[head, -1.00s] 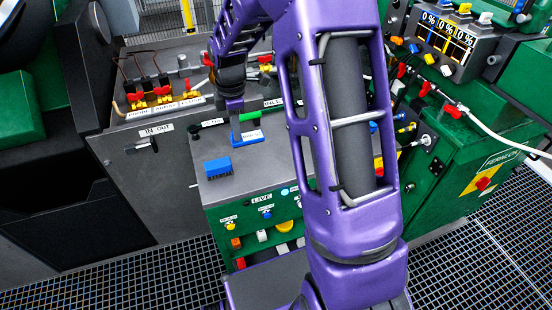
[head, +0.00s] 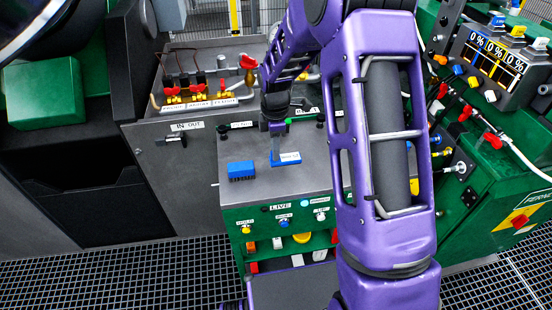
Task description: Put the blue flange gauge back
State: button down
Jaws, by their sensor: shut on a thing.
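A blue piece with a flat foot and a white label (head: 286,158) is on the grey top of the console (head: 320,155), and I take it for the blue flange gauge. My gripper (head: 277,143) points down at the left end of this piece. Its jaws are shut on a narrow upright part there. The fingertips are small and partly merge with the part. I cannot tell whether the foot touches the console top or is just above it. The label is too small to read.
A blue block with a dark ridged underside (head: 241,170) lies left of the gripper. A small green thing (head: 288,121) shows behind the gripper. Red and yellow valves (head: 200,94) stand at the back left. My forearm hides the console's right part.

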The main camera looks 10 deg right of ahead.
jog(key=shift+f, duration=1.65)
jog(key=shift+f, duration=0.2)
jog(key=c, duration=0.8)
grip_release()
jog(key=shift+c, duration=0.2)
jog(key=shift+r, duration=0.15)
notch_tip(320, 180, up, 12)
jog(key=shift+r+p, duration=0.1)
jog(key=shift+p, duration=0.25)
